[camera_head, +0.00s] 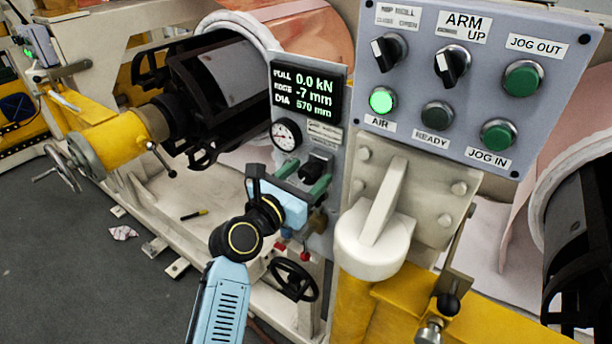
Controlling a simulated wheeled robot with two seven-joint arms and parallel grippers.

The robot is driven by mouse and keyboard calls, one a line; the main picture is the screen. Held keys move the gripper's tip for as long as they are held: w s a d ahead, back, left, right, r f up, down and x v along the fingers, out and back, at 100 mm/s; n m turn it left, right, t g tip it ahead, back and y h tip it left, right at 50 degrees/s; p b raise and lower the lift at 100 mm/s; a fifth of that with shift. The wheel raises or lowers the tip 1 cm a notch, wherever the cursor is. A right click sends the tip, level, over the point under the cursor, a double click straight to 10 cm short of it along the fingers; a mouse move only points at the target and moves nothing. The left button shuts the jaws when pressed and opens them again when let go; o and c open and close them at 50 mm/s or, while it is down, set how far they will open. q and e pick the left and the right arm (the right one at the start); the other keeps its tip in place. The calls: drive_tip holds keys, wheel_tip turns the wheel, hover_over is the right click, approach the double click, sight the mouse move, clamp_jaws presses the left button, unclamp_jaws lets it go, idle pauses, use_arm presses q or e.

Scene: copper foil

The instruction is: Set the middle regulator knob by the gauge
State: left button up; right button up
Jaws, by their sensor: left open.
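The round gauge (286,135) has a white face and sits on a grey panel below a small display; its needle is too small to read. A black regulator knob (316,167) sticks out just below and right of the gauge. My left gripper (304,177) is open in front of this panel, its green-tipped fingers on either side of the black knob's lower part. I cannot tell whether they touch it. The gripper's blue body hides the panel below, so any other knobs there are mostly covered. My right gripper is not in view.
The display (306,89) reads 0.0 kN, -7 mm and 570 mm. A grey control box (472,95) with switches and buttons stands right, above a white lever (383,205). A black handwheel (292,281) is below the gripper. Rollers and a yellow shaft fill the left.

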use_arm(q)
drive_tip(key=shift+c, duration=0.2)
drive_tip(key=c, duration=0.9)
drive_tip(key=shift+c, duration=0.2)
drive_tip(key=shift+m, duration=0.3)
